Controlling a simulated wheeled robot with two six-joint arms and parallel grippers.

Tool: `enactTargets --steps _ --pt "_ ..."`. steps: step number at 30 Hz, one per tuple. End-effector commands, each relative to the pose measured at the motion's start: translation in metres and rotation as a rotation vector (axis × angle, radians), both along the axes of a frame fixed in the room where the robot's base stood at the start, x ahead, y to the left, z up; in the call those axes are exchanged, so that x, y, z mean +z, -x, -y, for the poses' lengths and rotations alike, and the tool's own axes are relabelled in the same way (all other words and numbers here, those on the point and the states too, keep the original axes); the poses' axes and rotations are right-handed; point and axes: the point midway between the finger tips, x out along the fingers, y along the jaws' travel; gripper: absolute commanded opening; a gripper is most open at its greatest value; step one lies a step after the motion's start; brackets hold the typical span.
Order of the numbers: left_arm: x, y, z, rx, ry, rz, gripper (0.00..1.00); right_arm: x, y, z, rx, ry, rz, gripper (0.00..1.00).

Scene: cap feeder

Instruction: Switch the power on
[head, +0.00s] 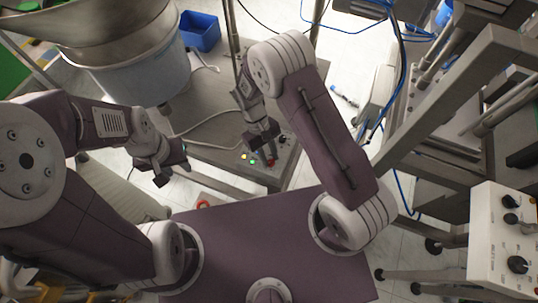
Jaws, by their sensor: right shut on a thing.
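The control panel (237,168) is on the front of the grey metal table in the middle of the head view. It carries a yellow button (244,156), a green button (252,161) and a red switch (272,162). My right gripper (269,157) reaches down to the panel and is shut on the red switch, which its fingers partly hide. I cannot tell which way the switch is turned. My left gripper (174,176) is open and empty, in the air to the left of the panel, apart from it.
A large metal bowl feeder (130,75) stands at the upper left, with a blue bin (199,31) behind it. Metal framing (450,100) fills the right side. A white control box (497,235) with black knobs is at the lower right. Cables lie on the grey table.

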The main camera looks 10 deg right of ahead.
Motion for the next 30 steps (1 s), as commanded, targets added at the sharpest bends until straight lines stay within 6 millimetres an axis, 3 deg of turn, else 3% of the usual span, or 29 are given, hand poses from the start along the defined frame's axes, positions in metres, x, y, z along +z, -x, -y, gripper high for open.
enactTargets --steps 10,11,13,23,30 --pt "0.0 0.0 0.0 0.0 0.0 0.0 0.36 0.001 -0.001 0.0 -0.005 -0.001 0.004 0.0" --pt "0.0 0.0 0.0 0.0 0.0 0.0 0.36 0.001 -0.001 0.0 -0.005 -0.001 0.004 0.33" --pt "0.0 0.0 0.0 0.0 0.0 0.0 0.36 0.001 -0.001 0.0 -0.005 -0.001 0.004 0.49" --pt "0.0 0.0 0.0 0.0 0.0 0.0 0.36 0.003 -0.002 -0.001 -0.003 -0.002 0.004 0.49" --pt "-0.003 0.0 0.0 0.0 0.0 0.0 0.36 0.047 -0.02 -0.009 -0.003 -0.003 0.007 0.49"
